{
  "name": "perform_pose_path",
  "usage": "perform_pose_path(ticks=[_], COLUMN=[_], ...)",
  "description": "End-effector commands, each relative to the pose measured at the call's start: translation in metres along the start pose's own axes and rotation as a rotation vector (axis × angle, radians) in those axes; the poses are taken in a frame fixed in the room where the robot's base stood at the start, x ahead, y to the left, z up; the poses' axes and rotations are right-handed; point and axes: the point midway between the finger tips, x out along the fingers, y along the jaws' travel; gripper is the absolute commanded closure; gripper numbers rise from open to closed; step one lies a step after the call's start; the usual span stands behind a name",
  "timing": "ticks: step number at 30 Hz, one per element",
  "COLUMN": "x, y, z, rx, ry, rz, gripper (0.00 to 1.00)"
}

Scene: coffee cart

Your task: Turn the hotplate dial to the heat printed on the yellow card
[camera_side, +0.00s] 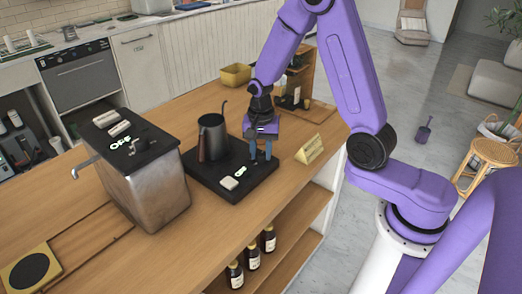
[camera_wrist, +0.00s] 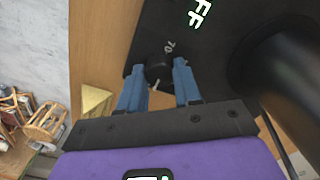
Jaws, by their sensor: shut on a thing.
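The black hotplate (camera_side: 205,173) lies on the wooden counter, and it also shows in the wrist view (camera_wrist: 215,55). Its small dark dial (camera_wrist: 158,72) sits between my blue fingers, with a white "70" marked just beyond it. My gripper (camera_side: 261,157) points down at the hotplate's right part and is shut on the dial; it also shows in the wrist view (camera_wrist: 158,66). Lit letters ending in "FF" show on the hotplate. The yellow card (camera_side: 310,149) stands right of the hotplate; its print is too small to read. The wrist view shows the card (camera_wrist: 95,102) from above.
A dark kettle (camera_side: 212,140) stands on the hotplate, left of my gripper. A steel urn (camera_side: 150,188) with a black top stands further left. A wooden rack (camera_side: 305,75) and a yellow bin (camera_side: 235,75) are behind. Bottles (camera_side: 252,257) stand on the shelf below.

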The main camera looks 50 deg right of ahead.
Motion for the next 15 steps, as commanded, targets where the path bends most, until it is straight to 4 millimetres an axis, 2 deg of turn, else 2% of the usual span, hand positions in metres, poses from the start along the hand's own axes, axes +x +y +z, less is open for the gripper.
perform_pose_path(ticks=[1, 2, 3, 4, 15], x=[-0.0011, -0.0011, -0.0011, -0.0011, -0.0038], y=[-0.0008, -0.0008, -0.0008, -0.0008, -0.0007], z=[-0.0003, -0.0003, -0.0002, -0.0002, -0.0003], rx=[-0.001, -0.001, -0.001, -0.001, -0.001], ry=[0.002, 0.002, 0.002, 0.001, 0.001], rz=[-0.002, -0.002, -0.002, -0.002, -0.002], gripper=[0.97, 0.60, 0.47, 0.41, 0.41])
